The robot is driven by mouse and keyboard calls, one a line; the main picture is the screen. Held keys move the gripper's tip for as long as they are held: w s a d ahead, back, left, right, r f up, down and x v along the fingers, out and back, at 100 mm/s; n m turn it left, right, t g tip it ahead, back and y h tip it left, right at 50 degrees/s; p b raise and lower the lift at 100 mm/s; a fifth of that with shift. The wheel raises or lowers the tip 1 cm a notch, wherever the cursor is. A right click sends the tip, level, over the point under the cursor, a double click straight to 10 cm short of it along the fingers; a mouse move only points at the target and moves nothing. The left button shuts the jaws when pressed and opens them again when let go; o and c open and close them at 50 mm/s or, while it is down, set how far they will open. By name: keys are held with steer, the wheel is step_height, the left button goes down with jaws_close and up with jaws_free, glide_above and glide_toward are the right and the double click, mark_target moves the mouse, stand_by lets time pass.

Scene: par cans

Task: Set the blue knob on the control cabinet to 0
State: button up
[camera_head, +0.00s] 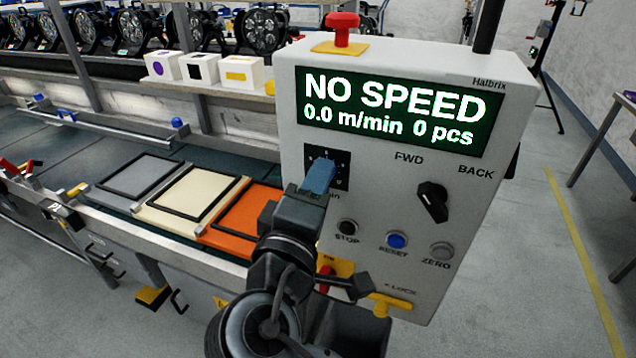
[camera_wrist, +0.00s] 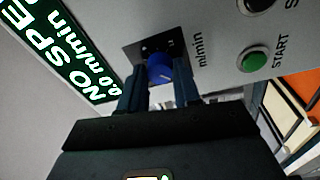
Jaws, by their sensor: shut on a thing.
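The control cabinet (camera_head: 470,230) is a pale grey box with a green display (camera_head: 390,112) that reads "NO SPEED", "0.0 m/min" and "0 pcs". The blue knob (camera_wrist: 160,68) sits on a dark dial plate (camera_wrist: 139,48) marked m/min. My gripper (camera_wrist: 160,88) is shut on the knob, one finger on each side. In the head view my gripper (camera_head: 318,182) covers the knob and part of the dial scale. The knob's pointer and the number it faces cannot be read in either view.
A black selector (camera_head: 433,202) marked FWD and BACK is right of the dial. Below are STOP, RESET (camera_head: 397,240) and ZERO buttons and a yellow lock handle (camera_head: 390,302). A red button (camera_head: 343,28) tops the cabinet. A green START button (camera_wrist: 252,61) is near the knob. Trays lie left.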

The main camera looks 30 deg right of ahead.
steer(key=o, duration=1.1)
steer(key=shift+c, duration=0.2)
steer(key=b+v, duration=0.2)
steer(key=v, duration=0.5)
steer(key=shift+s+a, duration=0.25)
steer(key=shift+a, duration=0.05)
steer(key=shift+f, duration=0.1)
